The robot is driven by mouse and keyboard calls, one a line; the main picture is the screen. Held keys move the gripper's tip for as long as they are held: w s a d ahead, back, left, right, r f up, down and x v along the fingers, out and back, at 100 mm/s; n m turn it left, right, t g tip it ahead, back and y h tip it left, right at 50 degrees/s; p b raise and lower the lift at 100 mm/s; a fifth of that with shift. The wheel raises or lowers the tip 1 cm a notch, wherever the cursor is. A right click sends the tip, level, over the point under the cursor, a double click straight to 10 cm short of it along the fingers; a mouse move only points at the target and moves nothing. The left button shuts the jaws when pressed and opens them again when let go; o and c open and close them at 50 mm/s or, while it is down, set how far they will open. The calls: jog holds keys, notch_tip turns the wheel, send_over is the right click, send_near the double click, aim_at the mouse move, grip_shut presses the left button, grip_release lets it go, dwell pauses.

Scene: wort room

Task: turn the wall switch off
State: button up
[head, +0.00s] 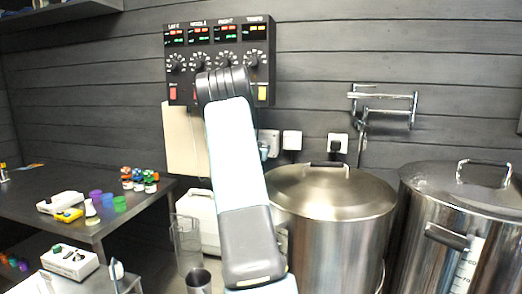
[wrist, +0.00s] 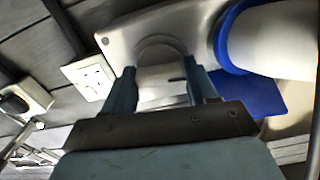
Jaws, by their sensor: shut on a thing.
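A pale grey wall unit (head: 269,138), which looks like the wall switch, is partly hidden behind my arm in the head view. In the wrist view its housing (wrist: 122,36) fills the upper middle, with a rounded part at its centre. My gripper (wrist: 160,70) has its two blue fingers on either side of a pale piece (wrist: 160,85) at the front of this unit, and is shut on it. Whether the switch stands on or off cannot be told. In the head view my gripper is mostly hidden behind my arm.
A white socket (head: 292,140) and a socket with a black plug (head: 338,143) are on the wall to the right. A control panel (head: 218,55) hangs above. Steel kettles (head: 330,190) (head: 455,245) stand right, a dark table (head: 130,199) left. A blue-ringed white cylinder (wrist: 280,40) is close right of my fingers.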

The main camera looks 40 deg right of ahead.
jog(key=shift+f+n, duration=0.3)
jog(key=shift+n, duration=0.2)
jog(key=o, duration=0.8)
jog(key=shift+c, duration=0.2)
jog(key=o, duration=0.3)
jog(key=shift+r, duration=0.2)
jog(key=v, duration=1.3)
jog(key=shift+a, duration=0.35)
jog(key=shift+s+f, duration=0.1)
